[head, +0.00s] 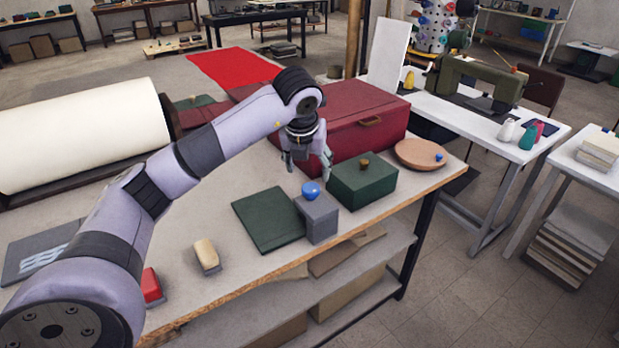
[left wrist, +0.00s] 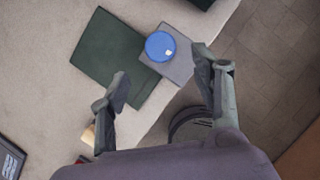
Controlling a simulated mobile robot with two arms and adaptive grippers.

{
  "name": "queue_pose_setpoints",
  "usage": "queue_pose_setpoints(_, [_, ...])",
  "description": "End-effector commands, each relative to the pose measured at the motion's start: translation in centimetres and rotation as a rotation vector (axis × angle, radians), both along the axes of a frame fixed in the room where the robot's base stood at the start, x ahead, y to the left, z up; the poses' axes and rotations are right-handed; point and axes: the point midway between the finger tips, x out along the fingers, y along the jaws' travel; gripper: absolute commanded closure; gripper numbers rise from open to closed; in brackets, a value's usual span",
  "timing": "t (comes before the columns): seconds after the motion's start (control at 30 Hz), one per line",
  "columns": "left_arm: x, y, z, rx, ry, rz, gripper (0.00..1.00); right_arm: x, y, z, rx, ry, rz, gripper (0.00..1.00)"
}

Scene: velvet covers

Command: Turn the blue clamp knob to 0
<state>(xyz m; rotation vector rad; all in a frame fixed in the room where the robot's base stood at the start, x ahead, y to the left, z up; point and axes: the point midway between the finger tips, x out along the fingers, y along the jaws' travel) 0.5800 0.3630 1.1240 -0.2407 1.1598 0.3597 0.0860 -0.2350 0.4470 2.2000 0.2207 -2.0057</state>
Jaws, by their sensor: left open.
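The blue clamp knob (head: 311,190) sits on top of a grey block (head: 318,216) near the front edge of the table. In the left wrist view the round blue knob (left wrist: 160,46) shows from above with a small white mark near its right side; the grey block (left wrist: 178,62) is under it. My left gripper (head: 308,172) is open and empty, pointing down, above and slightly behind the knob. In the left wrist view its fingertips (left wrist: 161,74) are spread, with the knob a little beyond them. No numbers on the knob can be read. My right gripper is not in view.
A dark green flat panel (head: 268,219) lies left of the block. A green box (head: 363,183) with a brown knob stands right of it. A dark red case (head: 355,125) is behind.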

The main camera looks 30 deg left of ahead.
Motion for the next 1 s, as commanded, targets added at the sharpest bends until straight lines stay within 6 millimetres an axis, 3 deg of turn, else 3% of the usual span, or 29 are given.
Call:
queue_pose_setpoints(0.23, [-1.0, -0.4, 2.7, 0.0, -0.001, 0.0, 0.42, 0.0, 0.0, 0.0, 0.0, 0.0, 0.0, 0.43])
queue_pose_setpoints(0.83, [-1.1, -0.6, 2.9, -0.002, 0.0, -0.003, 0.42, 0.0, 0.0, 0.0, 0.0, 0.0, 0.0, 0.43])
queue_pose_setpoints(0.93, [-0.9, -2.1, 2.2, -0.037, -0.004, -0.047, 0.42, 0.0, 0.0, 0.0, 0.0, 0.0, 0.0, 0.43])
queue_pose_setpoints(1.0, [-0.6, -4.7, 1.1, -0.1, -0.015, -0.121, 0.42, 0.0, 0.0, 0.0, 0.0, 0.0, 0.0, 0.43])
